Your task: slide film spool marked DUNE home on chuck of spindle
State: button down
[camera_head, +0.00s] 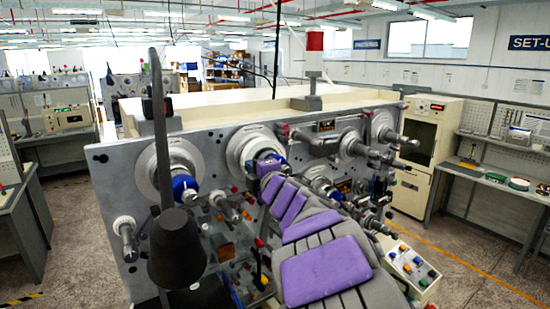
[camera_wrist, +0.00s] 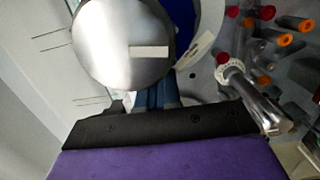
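In the head view my purple and grey arm reaches to the machine face, and my gripper (camera_head: 268,165) is by the second large disc (camera_head: 240,150) from the left. Its fingers are mostly hidden there. In the wrist view a round silver end face (camera_wrist: 115,40) with a pale label fills the top. I cannot read the label or tell whether this is the spool or a spindle end. My gripper (camera_wrist: 155,95) shows as dark blue-grey fingers reaching behind that face; their tips are hidden. A blue part (camera_wrist: 185,25) and a pale rim lie behind. No DUNE marking is readable.
The leftmost disc (camera_head: 150,165) carries a blue core (camera_head: 184,187). A dark cone (camera_head: 176,250) on a post stands in front, left of my arm. A silver spindle (camera_wrist: 255,100) and orange-tipped knobs (camera_wrist: 285,40) stick out right of my gripper in the wrist view.

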jog(key=shift+d, duration=0.1)
jog(key=v, duration=0.3)
jog(key=shift+d+f, duration=0.15)
jog(key=shift+d, duration=0.1)
dwell(0.3)
